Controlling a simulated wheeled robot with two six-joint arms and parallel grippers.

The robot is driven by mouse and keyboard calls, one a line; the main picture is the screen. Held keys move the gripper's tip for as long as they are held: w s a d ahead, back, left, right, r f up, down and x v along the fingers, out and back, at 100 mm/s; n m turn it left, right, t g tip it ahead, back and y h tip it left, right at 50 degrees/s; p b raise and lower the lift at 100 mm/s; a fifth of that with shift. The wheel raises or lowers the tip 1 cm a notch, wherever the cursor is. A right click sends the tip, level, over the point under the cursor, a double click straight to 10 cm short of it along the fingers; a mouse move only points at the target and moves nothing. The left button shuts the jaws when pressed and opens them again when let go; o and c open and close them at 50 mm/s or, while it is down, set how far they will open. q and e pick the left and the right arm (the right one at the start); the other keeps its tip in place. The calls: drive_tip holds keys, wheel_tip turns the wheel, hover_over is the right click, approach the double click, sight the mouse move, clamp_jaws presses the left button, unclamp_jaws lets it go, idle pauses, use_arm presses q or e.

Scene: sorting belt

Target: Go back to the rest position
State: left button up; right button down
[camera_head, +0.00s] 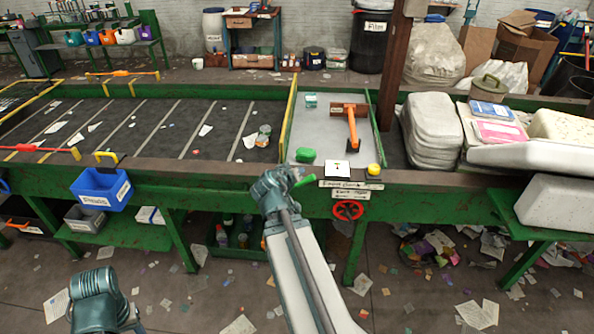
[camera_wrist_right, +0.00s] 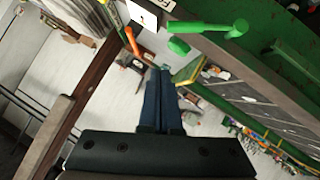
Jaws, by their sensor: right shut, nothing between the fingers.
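My right arm reaches up from the bottom middle of the head view. Its teal right gripper (camera_head: 285,180) is at the front edge of the belt, beside a green handle (camera_head: 304,182). In the right wrist view the two dark fingers of the right gripper (camera_wrist_right: 160,72) lie together, shut with nothing between them. The green handle (camera_wrist_right: 210,32) is ahead of them, up and to the right. My left arm shows only as a teal joint at the bottom left of the head view; its gripper is not seen.
The green-framed belt (camera_head: 160,165) runs across in front. A grey tray (camera_head: 325,125) holds a green lump (camera_head: 305,155) and an orange-handled tool (camera_head: 351,125). A blue bin (camera_head: 100,190) hangs at left; a red wheel (camera_head: 347,210) is below the edge. White sacks lie at right.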

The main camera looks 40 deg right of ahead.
drive_tip(key=shift+w, duration=0.1)
idle(0.3)
drive_tip(key=w+a+f+n+y, duration=0.1)
drive_tip(key=a+f+y, duration=0.15)
drive_tip(key=a, duration=0.45)
drive_tip(key=w+a+f+n+g+y, duration=0.1)
drive_tip(key=a+f+n, duration=0.15)
drive_tip(key=a, duration=0.45)
drive_tip(key=w+a+f+y, duration=0.1)
drive_tip(key=a+f+y, duration=0.15)
drive_tip(key=a, duration=0.45)
drive_tip(key=s+a+f+n+g+y, duration=0.2)
drive_tip(key=s+a, duration=0.3)
drive_tip(key=a, duration=0.7)
drive_tip(key=s+a+f+n+g+y, duration=0.1)
drive_tip(key=s+a+n, duration=0.3)
drive_tip(key=a, duration=0.9)
drive_tip(key=shift+s+a+f+n+g+y+b, duration=0.25)
drive_tip(key=shift+s+f+n+g+y+b, duration=0.2)
drive_tip(key=shift+f+g, duration=0.25)
